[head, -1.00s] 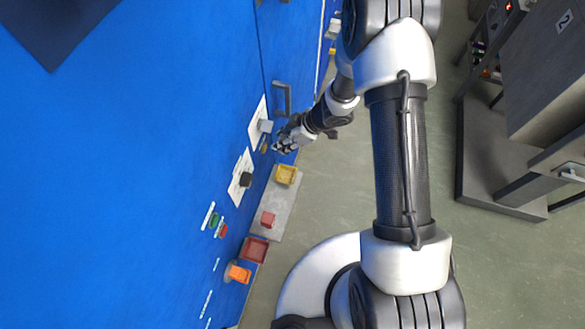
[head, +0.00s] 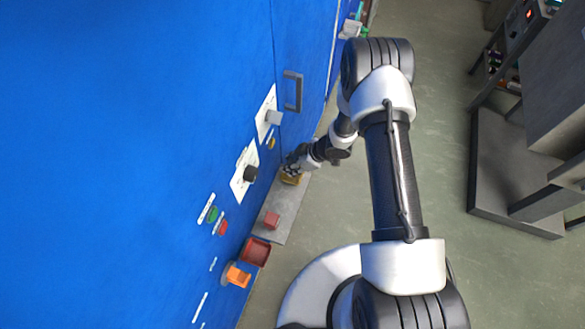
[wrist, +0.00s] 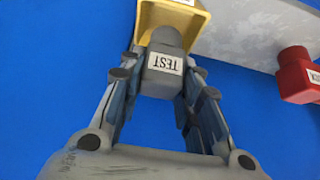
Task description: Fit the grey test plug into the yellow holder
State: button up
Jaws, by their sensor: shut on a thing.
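The grey test plug (wrist: 162,82), with a white TEST label, is between the fingers of my gripper (wrist: 162,92) in the wrist view. My gripper is shut on it. The yellow holder (wrist: 205,20) is just beyond the plug, and the plug's far end overlaps its opening in the picture. I cannot tell whether the plug is inside the holder or only in front of it. In the head view my gripper (head: 290,166) is right at the yellow holder (head: 291,179) and partly covers it. The plug is hidden there.
A grey shelf (head: 290,208) on the blue cabinet (head: 130,150) carries the holder and a red plug (head: 271,219). A red holder (head: 256,251), an orange switch (head: 238,275), a black knob (head: 250,174) and a door handle (head: 292,90) are nearby.

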jog(key=shift+f, duration=1.15)
jog(key=shift+f+b, duration=0.35)
jog(key=shift+b, duration=0.1)
jog(key=o, duration=1.1)
jog(key=shift+c, duration=0.2)
